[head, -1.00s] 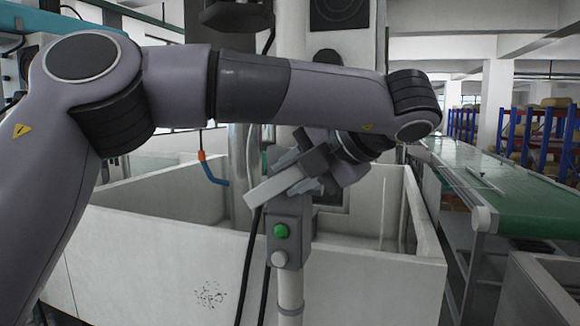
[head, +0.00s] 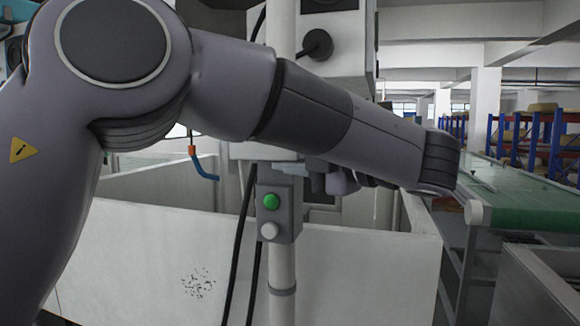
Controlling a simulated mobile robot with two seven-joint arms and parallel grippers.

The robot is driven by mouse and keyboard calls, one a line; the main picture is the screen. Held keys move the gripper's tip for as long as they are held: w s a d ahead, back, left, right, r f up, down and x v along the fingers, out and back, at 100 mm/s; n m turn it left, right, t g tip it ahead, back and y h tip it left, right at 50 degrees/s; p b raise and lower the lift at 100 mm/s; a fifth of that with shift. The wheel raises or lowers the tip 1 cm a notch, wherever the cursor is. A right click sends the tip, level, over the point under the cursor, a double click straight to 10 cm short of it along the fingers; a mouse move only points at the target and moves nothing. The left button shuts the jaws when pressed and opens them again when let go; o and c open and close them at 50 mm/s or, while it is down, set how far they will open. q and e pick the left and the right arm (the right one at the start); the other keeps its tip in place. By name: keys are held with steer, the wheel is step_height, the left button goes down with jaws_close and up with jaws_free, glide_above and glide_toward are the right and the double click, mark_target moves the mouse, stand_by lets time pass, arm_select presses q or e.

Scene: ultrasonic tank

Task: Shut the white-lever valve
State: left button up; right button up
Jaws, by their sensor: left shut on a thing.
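My left gripper (head: 290,169) is beyond the control box, mostly hidden behind my own left forearm. Only a pale finger and some dark parts of it show. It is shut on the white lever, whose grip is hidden. A pale strip (head: 248,151) shows just left of the gripper, but I cannot tell whether it is part of the lever. The valve body and the lever's exact angle cannot be made out. My right gripper is not in view.
A grey box with green and white buttons (head: 280,213) stands on a post (head: 282,285) just before the gripper. Black cables (head: 239,245) hang beside it. A blue handle (head: 205,170) hangs to the left. White tank walls (head: 130,240) lie behind; a green conveyor (head: 530,207) is at right.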

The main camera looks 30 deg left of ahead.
arm_select(q)
steer(key=shift+f, duration=0.15)
stand_by(0.4)
steer(key=o, duration=1)
steer(key=shift+c, duration=0.2)
